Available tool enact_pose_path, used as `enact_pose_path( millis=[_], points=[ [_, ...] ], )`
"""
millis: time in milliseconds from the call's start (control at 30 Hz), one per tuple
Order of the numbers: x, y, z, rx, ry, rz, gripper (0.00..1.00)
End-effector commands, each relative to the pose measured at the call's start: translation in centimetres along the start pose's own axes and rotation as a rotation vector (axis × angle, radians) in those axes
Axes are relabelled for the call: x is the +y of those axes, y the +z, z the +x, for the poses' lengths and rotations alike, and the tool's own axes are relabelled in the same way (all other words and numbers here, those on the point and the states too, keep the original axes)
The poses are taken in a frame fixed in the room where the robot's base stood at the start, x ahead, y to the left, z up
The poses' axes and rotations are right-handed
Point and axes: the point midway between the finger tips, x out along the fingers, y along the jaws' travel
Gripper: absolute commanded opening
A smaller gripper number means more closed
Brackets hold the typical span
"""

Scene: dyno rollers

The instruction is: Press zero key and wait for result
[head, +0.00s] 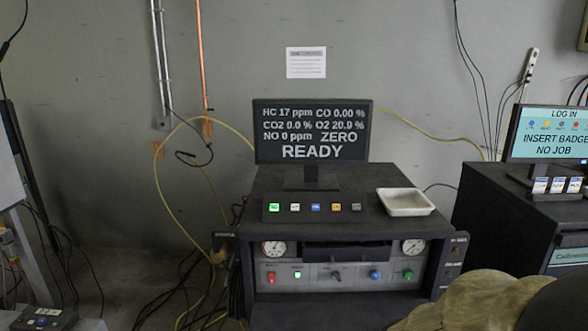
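The analyser's screen (312,131) stands upright on a dark cabinet. It reads HC 17 ppm, CO 0.00 %, CO2 0.0 %, O2 20.9 %, NO 0 ppm, ZERO, and READY in larger letters. Below it is a dark key strip (304,215) with a row of small keys: a green key (274,207), a white key (295,207), a blue key (315,207), an orange key (336,207) and a dark key (356,207). Their labels are too small to read, so I cannot tell which is the zero key. My gripper is not in view.
A white tray (405,202) sits right of the keys. The cabinet front holds gauges and coloured knobs. A second cabinet at right carries a LOG IN screen (548,133) and several badges. Loose cables hang at left. Part of my arm appears at bottom right.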

Motion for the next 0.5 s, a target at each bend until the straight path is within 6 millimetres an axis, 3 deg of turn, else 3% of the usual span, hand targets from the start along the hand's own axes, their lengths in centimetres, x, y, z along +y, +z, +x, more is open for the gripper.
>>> enact_pose_path(
  millis=[333,367,500],
  points=[
    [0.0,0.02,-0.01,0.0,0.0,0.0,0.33],
    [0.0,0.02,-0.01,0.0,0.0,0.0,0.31],
    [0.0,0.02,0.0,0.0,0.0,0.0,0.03]
  ],
)
